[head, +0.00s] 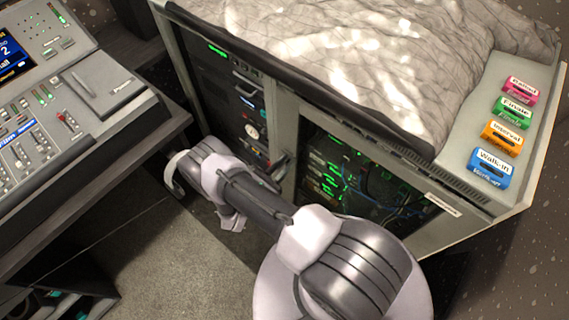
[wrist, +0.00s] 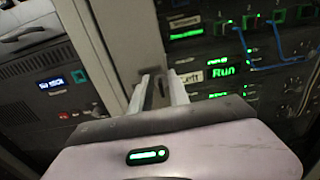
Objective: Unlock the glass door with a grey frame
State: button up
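The glass door (head: 365,180) with a grey frame is on the right half of the equipment cabinet's front. Green-lit gear and blue cables show through its glass. A dark handle or lock piece (head: 280,166) sits on the frame's left upright. In the wrist view the grey frame (wrist: 130,35) runs down the middle, with the dark piece (wrist: 158,88) between my fingertips. My gripper (wrist: 160,84) has its two fingers apart, one each side of that piece; I cannot tell whether they touch it. In the head view my arm hides most of the gripper and the door's lower left.
A grey cloth (head: 340,45) covers the cabinet top. Several coloured labelled blocks, among them a blue one (head: 490,168), stand on its right end. A lighting desk (head: 60,120) is at the left. Carpeted floor (head: 170,250) lies open between desk and cabinet.

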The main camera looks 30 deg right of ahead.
grip_shut()
jog(key=shift+m, duration=0.3)
jog(key=m, duration=0.2)
jog(key=m+b, duration=0.1)
jog(key=shift+s+f+m, duration=0.1)
jog(key=shift+s+m, duration=0.1)
jog(key=shift+m, duration=0.2)
jog(key=m, duration=0.4)
jog(key=shift+s+d+f+m+b, duration=0.1)
jog(key=shift+s+d+m+b, duration=0.1)
jog(key=shift+m+b, duration=0.15)
jog(key=m, duration=0.4)
jog(key=shift+s+f, duration=0.1)
jog(key=shift+f, duration=0.05)
jog(key=shift+f+m, duration=0.2)
jog(key=shift+m, duration=2.15)
jog(key=shift+b, duration=0.3)
